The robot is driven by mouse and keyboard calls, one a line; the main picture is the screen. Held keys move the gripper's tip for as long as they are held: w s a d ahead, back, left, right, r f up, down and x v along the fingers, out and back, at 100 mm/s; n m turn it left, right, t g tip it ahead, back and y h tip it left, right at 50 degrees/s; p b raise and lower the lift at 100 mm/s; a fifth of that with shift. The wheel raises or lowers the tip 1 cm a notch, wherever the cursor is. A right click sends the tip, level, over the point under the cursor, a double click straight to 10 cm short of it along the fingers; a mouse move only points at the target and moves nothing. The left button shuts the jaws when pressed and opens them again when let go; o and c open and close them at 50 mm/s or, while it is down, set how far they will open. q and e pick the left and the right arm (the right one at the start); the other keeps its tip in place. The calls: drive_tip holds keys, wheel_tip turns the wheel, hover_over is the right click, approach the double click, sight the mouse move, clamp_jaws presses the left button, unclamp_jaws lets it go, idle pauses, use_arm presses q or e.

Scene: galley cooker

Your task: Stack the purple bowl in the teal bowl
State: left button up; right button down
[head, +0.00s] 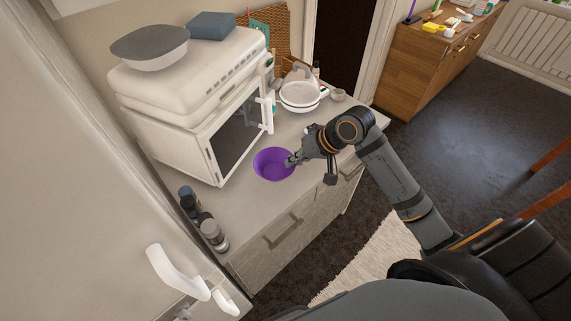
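The purple bowl (272,164) is upright on or just above the grey counter, in front of the white oven. My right gripper (291,161) is at the bowl's right rim, with its fingertips at or over the edge. The fingers are too small to tell whether they are closed on the rim. I cannot make out a teal bowl for certain; only a small teal patch (273,107) shows behind the oven's open door. My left gripper is not in view.
The white oven (190,118) stands open, its door (268,100) jutting toward the counter. A white pot (299,95) is at the back. Several dark and grey jars (212,234) stand at the front left. The counter between jars and purple bowl is clear.

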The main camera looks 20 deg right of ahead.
drive_tip(key=w+d+f, duration=0.1)
drive_tip(key=w+f, duration=0.3)
drive_tip(key=w+d+f+p, duration=0.1)
drive_tip(key=w+f, duration=0.1)
drive_tip(key=shift+d, duration=0.3)
drive_tip(key=shift+w+d+f, duration=0.1)
drive_tip(key=shift+w+f, duration=0.1)
drive_tip(key=shift+f, duration=0.1)
wheel_tip(320, 180, down, 2)
drive_tip(key=shift+f+p, duration=0.25)
drive_tip(key=shift+p, duration=0.5)
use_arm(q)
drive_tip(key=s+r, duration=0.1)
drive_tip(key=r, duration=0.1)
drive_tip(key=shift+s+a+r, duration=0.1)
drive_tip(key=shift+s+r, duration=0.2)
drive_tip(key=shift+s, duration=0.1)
use_arm(e)
drive_tip(key=shift+f, duration=0.35)
drive_tip(key=shift+f, duration=0.15)
drive_tip(key=c, duration=1.5)
unclamp_jaws()
